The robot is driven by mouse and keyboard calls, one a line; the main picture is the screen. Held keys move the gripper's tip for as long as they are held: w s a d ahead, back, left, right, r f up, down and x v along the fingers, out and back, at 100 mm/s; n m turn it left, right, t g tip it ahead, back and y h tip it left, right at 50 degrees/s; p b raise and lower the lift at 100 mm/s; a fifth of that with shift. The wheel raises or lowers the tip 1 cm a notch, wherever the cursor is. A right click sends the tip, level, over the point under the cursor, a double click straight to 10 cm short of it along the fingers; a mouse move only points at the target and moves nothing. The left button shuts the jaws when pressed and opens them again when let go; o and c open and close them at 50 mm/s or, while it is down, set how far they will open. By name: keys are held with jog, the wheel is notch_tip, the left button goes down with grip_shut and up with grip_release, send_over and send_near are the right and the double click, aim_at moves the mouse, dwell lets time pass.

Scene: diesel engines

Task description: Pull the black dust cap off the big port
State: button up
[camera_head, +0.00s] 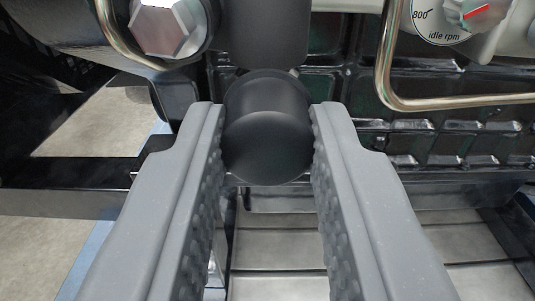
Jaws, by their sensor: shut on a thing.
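The black dust cap (268,140) is a smooth, dark, rounded cap in the upper middle of the head camera view. My gripper (268,150) has its two grey, studded fingers on either side of the cap, shut on it near the fingertips. The cap's front bulges between the fingers. Behind and above it is a dark cylindrical part (265,35) of the engine. The big port itself is hidden, and I cannot tell whether the cap is still seated on it.
A large silver hex bolt (165,27) sits at upper left, with a metal pipe beside it. A bent metal pipe (384,70) and an idle rpm dial (463,15) are at upper right. A black frame rail (75,188) crosses behind. Metal planks (280,245) show below.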

jog(key=shift+s, duration=0.1)
jog(key=shift+s+a+b, duration=0.1)
jog(key=shift+s+b, duration=0.2)
jog(key=shift+s, duration=2.65)
